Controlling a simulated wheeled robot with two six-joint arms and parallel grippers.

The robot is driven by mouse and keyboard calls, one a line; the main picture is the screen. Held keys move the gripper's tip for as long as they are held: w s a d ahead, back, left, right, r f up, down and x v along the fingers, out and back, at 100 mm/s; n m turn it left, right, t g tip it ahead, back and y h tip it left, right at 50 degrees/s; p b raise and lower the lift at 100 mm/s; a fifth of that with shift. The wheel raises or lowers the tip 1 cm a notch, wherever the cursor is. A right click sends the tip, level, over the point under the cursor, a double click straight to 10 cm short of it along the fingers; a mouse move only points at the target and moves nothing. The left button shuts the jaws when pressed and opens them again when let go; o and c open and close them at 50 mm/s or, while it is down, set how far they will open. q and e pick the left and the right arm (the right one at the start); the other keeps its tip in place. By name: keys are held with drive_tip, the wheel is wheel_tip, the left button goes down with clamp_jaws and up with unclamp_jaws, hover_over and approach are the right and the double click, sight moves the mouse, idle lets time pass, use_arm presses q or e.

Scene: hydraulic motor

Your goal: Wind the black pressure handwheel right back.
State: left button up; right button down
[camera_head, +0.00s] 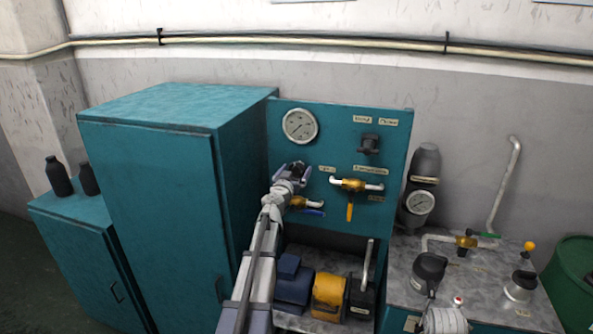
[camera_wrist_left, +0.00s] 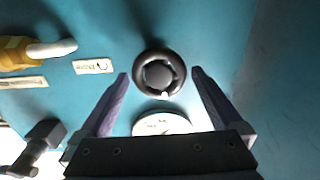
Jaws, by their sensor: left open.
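The black handwheel (camera_wrist_left: 147,84) is a round ring with a dark hub and a small pale mark on its rim, set on the teal panel. In the left wrist view it lies between the two fingertips of my left gripper (camera_wrist_left: 160,73), with a visible gap on each side. In the head view my left gripper (camera_head: 291,171) is at the panel below the gauge and largely hides the wheel. The gripper is open and holds nothing. My right gripper is not in view.
A round gauge (camera_head: 300,126) sits above the gripper on the teal panel (camera_head: 340,119). A black knob (camera_head: 369,143) and a brass valve with a yellow lever (camera_head: 350,186) are to the right. A blue-handled valve (camera_head: 307,204) is just below. A tall teal cabinet (camera_head: 150,190) stands left.

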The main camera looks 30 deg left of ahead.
use_arm(q)
drive_tip(key=shift+w+a, duration=0.1)
drive_tip(key=shift+w, duration=0.45)
drive_tip(key=c, duration=1.2)
